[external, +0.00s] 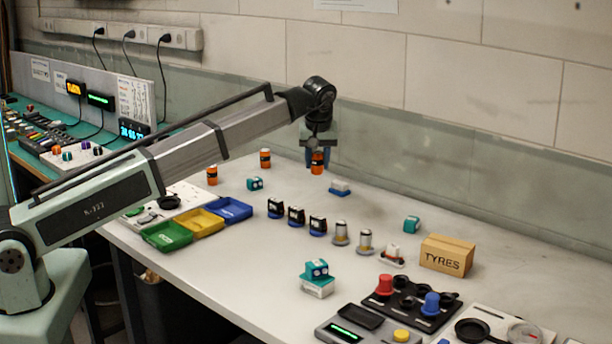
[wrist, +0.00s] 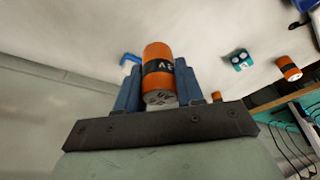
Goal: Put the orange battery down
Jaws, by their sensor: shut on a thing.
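My gripper (external: 317,155) is shut on an orange battery (external: 317,167) with a dark band, over the back part of the bench. In the wrist view the battery (wrist: 158,55) sits between the two blue fingers of my gripper (wrist: 160,82), its pale end face toward the camera. Whether its lower end touches the bench top I cannot tell.
A blue-and-white block (external: 340,189) lies just right of the held battery. A teal block (external: 255,184) lies to the left. Several dark and silver parts stand in a row in front. Green, yellow and blue trays (external: 233,208) are front left. The wall is behind.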

